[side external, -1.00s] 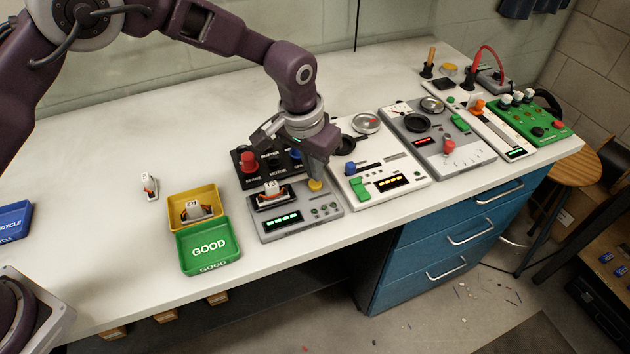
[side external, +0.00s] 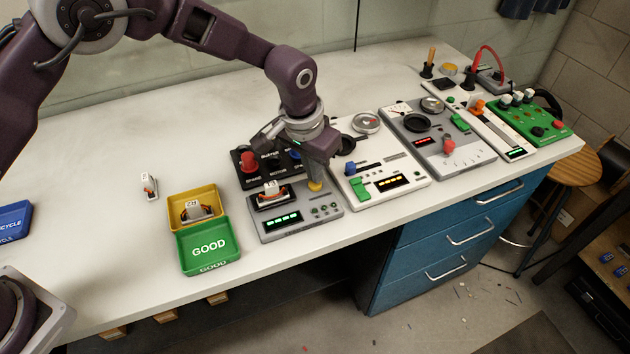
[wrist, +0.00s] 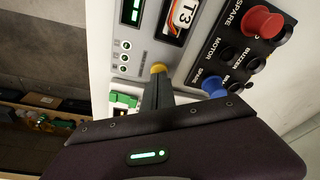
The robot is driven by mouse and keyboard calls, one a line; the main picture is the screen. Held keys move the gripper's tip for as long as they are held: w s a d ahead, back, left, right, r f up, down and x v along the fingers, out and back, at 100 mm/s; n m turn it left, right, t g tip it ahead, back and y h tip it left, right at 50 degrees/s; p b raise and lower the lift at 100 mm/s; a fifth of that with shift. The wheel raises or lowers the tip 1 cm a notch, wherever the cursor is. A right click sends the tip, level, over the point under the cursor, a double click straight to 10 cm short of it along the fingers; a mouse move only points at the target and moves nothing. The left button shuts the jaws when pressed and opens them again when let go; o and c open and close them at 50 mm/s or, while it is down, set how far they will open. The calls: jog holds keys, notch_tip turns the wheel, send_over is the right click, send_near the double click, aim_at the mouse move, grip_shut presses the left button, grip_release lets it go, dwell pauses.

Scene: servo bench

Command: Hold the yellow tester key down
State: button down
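The grey servo tester (side external: 290,229) stands near the bench's front edge. Its yellow key (side external: 315,186) is at its right back corner, and it also shows in the wrist view (wrist: 158,68). A servo (side external: 271,192), labelled T3 in the wrist view (wrist: 183,15), sits in the tester's cradle. The green display (side external: 283,218) is lit. My gripper (side external: 316,180) points down with its fingertips at the yellow key. In the wrist view its dark fingers are together, with the tips over the key and partly hiding it. How far the key is pressed cannot be told.
A black panel (side external: 243,180) with red and blue knobs is close behind the tester. A white panel (side external: 395,198) stands at its right. A yellow bin (side external: 180,225) holding a servo and a green GOOD bin (side external: 210,248) are at left. A loose servo (side external: 149,186) lies further left.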

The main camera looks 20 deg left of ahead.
jog(key=shift+f, duration=0.7)
dwell(2.2)
dwell(0.4)
jog(key=shift+r, duration=3.55)
jog(key=s+a+r+n+t, duration=0.1)
jog(key=s+a+r, duration=0.55)
jog(key=r, duration=0.25)
jog(key=s+a+r+n+t, duration=0.1)
jog(key=s+a+r, duration=0.5)
jog(key=a+r, duration=0.3)
jog(key=s+a, duration=0.3)
jog(key=s, duration=0.7)
jog(key=s+a+f+n+t, duration=0.1)
jog(key=s+a, duration=0.2)
jog(key=s, duration=0.7)
jog(key=shift+a+y, duration=0.2)
jog(key=shift+y, duration=0.1)
